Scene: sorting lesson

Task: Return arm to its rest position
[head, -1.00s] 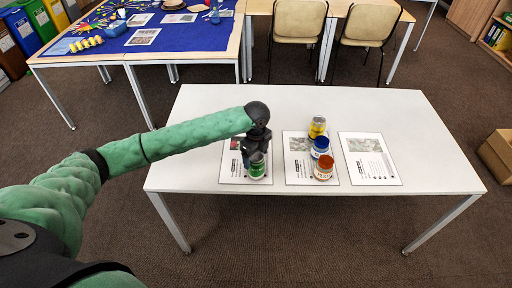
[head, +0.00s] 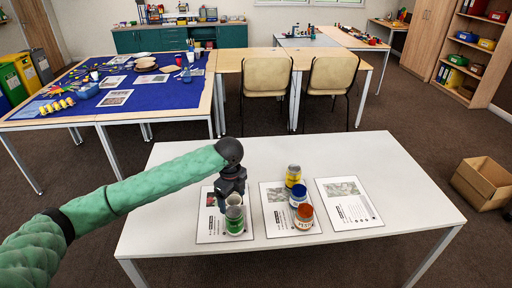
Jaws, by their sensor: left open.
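My left arm comes in from the left, and its dark gripper (head: 229,190) points down over the left sheet on the white table. It is open, just behind and above a green jar (head: 235,221) standing on that sheet. The gripper partly overlaps the jar in view, and I cannot tell whether its fingers touch it. A yellow jar (head: 293,176), a blue jar (head: 297,193) and an orange-red jar (head: 304,216) stand in a row on the middle sheet (head: 275,219). My right gripper is not in view.
The white table (head: 400,177) is clear on its right. The right sheet (head: 348,203) is empty. Behind stand two chairs (head: 333,82) and a table with a blue cloth (head: 150,98) holding craft items. A cardboard box (head: 484,184) sits on the floor at right.

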